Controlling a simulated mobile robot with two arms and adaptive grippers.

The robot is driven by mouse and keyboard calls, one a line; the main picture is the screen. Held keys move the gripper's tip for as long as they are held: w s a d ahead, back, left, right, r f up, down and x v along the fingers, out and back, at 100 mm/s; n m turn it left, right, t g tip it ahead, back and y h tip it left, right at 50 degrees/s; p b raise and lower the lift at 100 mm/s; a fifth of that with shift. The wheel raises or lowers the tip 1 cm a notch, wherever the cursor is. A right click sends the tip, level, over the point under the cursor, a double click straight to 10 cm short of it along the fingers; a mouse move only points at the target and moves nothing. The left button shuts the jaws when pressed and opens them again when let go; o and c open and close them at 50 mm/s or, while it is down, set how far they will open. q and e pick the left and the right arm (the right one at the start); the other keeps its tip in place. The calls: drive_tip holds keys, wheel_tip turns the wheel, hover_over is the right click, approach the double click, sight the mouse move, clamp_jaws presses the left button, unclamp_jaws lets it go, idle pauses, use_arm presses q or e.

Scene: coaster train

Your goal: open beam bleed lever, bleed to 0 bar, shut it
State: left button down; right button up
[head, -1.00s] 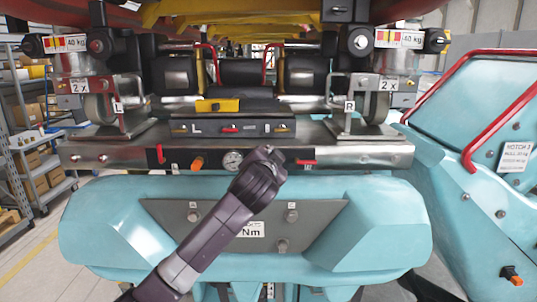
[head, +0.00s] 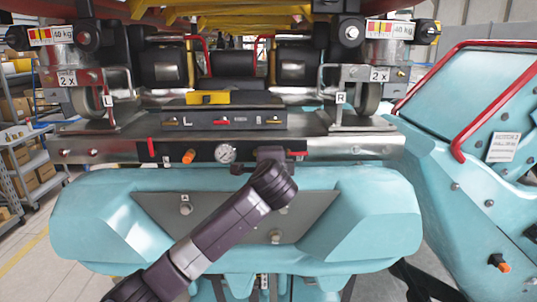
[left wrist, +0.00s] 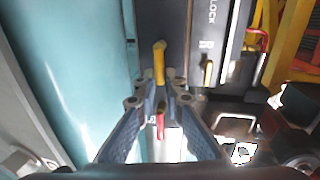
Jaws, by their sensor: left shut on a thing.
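The steel beam (head: 90,150) crosses the head view with a dark control strip along its front. On it are a round gauge (head: 225,152), an orange knob (head: 189,156) and a red lever (head: 296,153); the gauge needle is too small to read. My left gripper (head: 270,157) is at the strip, between gauge and red lever. In the left wrist view, its fingertips (left wrist: 159,88) are closed around the base of a yellow lever (left wrist: 159,62). A red lever (left wrist: 160,122) shows between the fingers. The gripped lever is hidden in the head view. My right gripper is not in view.
Another red lever (head: 151,147) stands at the left of the strip. Above is an L/R panel (head: 210,121) with a yellow part (head: 208,97) on top. The turquoise body (head: 90,220) lies below the beam; a turquoise housing with red rails (head: 485,110) stands right.

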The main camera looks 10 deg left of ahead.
use_arm(q)
drive_tip(key=shift+f+m, duration=0.25)
drive_tip(key=shift+m, duration=0.05)
drive_tip(key=c, duration=2)
unclamp_jaws()
drive_tip(key=shift+d, duration=0.1)
drive_tip(key=shift+r, duration=0.1)
drive_tip(key=shift+s, duration=0.15)
drive_tip(key=v, duration=1.1)
drive_tip(key=shift+s+d+r, duration=0.1)
drive_tip(key=shift+s+d, duration=0.05)
drive_tip(key=shift+s, duration=0.2)
